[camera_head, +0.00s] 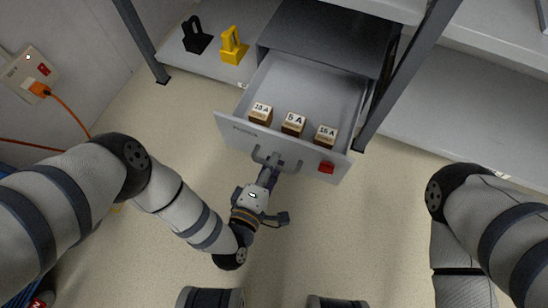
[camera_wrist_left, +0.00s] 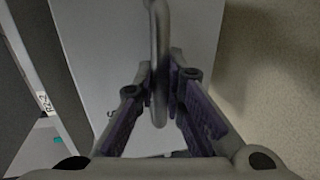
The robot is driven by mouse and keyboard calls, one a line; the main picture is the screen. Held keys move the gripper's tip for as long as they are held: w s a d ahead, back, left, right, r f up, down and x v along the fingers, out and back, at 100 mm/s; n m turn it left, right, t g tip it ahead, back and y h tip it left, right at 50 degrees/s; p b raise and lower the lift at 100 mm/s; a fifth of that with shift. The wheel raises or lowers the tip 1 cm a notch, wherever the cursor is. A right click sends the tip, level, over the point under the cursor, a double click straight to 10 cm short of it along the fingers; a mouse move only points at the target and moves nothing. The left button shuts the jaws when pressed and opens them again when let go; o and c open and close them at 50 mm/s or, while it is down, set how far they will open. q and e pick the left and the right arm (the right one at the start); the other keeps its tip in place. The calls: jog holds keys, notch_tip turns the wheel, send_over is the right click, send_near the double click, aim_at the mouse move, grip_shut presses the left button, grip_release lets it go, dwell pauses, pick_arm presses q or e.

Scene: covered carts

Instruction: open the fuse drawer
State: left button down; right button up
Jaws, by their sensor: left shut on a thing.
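The fuse drawer (camera_head: 234,134) is pulled out of its grey housing (camera_head: 325,45) on the shelf unit. Three wooden fuse blocks stand inside along its front: 10 A (camera_head: 261,113), 5 A (camera_head: 293,124) and 15 A (camera_head: 326,136). A red piece (camera_head: 326,167) sits on the drawer front at right. My left gripper (camera_head: 270,168) is shut on the drawer's bar handle (camera_head: 290,166). In the left wrist view the handle (camera_wrist_left: 158,50) runs between the two fingers (camera_wrist_left: 160,95). My right arm shows at the right in the head view, its gripper out of frame.
A black padlock-like object (camera_head: 196,38) and a yellow one (camera_head: 233,48) stand on the shelf left of the housing. Shelf posts (camera_head: 410,70) flank the drawer. A wall socket (camera_head: 30,75) with an orange cable is at left. The floor before the drawer is clear.

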pick_arm(q)
jog(key=shift+s+a, duration=0.1)
jog(key=shift+s, duration=0.05)
jog(key=c, duration=1.9)
grip_release()
